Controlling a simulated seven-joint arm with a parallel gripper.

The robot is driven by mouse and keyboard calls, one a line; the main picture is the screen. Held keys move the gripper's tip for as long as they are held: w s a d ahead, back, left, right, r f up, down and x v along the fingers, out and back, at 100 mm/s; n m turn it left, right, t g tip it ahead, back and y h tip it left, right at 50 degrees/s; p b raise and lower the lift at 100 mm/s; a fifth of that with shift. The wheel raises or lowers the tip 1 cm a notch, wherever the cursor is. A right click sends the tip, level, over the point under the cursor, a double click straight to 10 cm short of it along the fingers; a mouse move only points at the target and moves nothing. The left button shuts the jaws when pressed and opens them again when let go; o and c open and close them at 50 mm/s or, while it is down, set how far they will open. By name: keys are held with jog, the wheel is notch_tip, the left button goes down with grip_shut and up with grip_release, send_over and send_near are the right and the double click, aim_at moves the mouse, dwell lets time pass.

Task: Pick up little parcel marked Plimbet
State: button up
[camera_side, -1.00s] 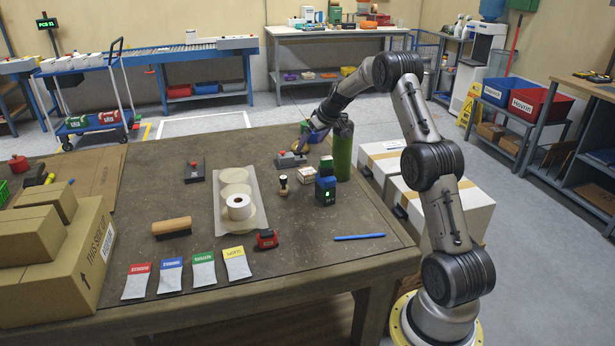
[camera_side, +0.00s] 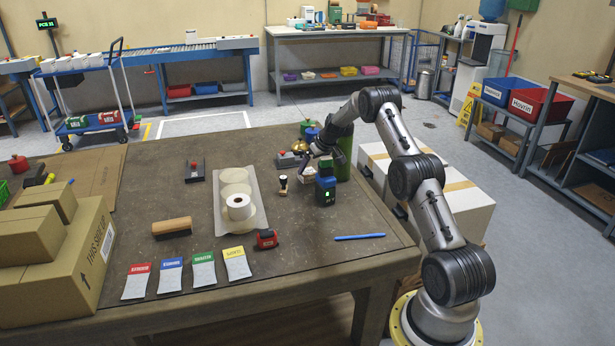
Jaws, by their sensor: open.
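A small whitish parcel (camera_side: 308,171) sits on the wooden table, left of a green-and-dark block (camera_side: 326,168). Any name on the parcel is too small to read, so I cannot confirm Plimbet. My gripper (camera_side: 307,160) is open, low over the parcel or right at it. The gripper partly covers the parcel, and I cannot tell whether the fingers touch it.
A blue device (camera_side: 325,191) and a hand stamp (camera_side: 283,184) stand close in front. A tall green cylinder (camera_side: 343,158) is just behind right, a grey red-button box (camera_side: 288,160) to the left. The table's front right is clear but for a blue pen (camera_side: 359,237).

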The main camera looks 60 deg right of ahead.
aim_at(308, 171)
jog(key=shift+x, duration=2.05)
jog(key=shift+a, duration=0.15)
jog(key=c, duration=1.4)
